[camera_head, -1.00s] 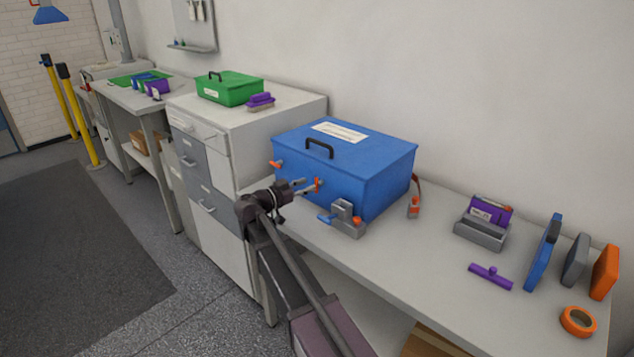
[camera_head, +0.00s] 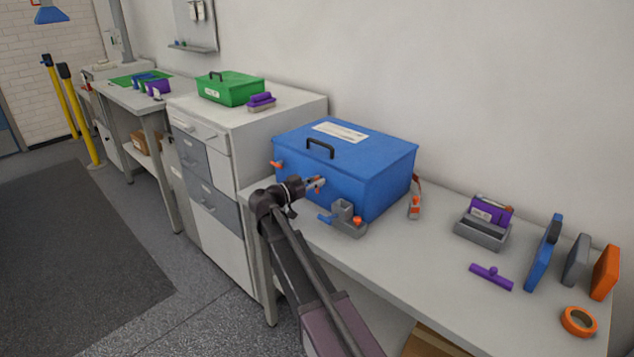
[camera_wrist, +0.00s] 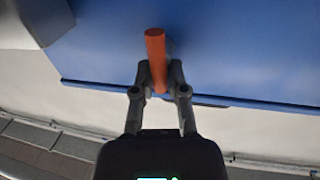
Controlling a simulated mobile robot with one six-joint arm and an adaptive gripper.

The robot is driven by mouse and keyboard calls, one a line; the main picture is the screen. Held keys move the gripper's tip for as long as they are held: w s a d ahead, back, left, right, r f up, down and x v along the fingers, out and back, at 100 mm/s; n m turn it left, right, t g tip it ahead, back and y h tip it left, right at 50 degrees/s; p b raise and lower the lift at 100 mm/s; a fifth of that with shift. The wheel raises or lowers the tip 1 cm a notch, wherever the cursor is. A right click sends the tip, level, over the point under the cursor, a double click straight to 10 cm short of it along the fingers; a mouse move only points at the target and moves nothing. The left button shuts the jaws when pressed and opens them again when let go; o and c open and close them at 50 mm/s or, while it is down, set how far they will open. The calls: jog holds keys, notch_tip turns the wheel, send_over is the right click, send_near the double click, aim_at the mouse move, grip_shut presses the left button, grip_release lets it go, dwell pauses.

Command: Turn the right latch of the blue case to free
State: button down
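The blue case (camera_head: 362,180) stands closed on the bench with a black handle on its lid. Its right latch, an orange bar (camera_head: 319,184), is on the front face. In the wrist view the latch (camera_wrist: 155,50) runs nearly upright in the picture, between the fingers. My gripper (camera_head: 316,184) is at the case front; in the wrist view its fingertips (camera_wrist: 158,78) close in on both sides of the latch and appear to touch it. The left orange latch (camera_head: 277,165) is clear of the gripper. The right latch's mount is partly hidden by the fingers.
An orange-ended strap (camera_head: 415,200) is at the case's right side. A grey holder (camera_head: 483,236) and purple tool (camera_head: 491,277) lie farther right.

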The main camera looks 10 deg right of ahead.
jog(key=shift+f+n, duration=0.15)
jog(key=shift+n, duration=0.35)
jog(key=n+b, duration=0.1)
jog(key=n, duration=0.1)
jog(key=n+b, duration=0.1)
jog(key=n, duration=0.2)
jog(key=shift+w+a+f+t+h, duration=0.15)
jog(key=shift+w+f+t+h, duration=0.05)
jog(key=shift+t+h, duration=0.2)
jog(key=n+b, duration=0.1)
jog(key=n, duration=0.2)
jog(key=n+t+b, duration=0.1)
jog(key=n, duration=0.2)
jog(key=shift+w+a+f+n+t, duration=0.1)
jog(key=shift+w+f+n+t, duration=0.05)
jog(key=shift+n+t, duration=0.2)
jog(key=c, duration=0.7)
grip_release()
jog(key=shift+w, duration=0.1)
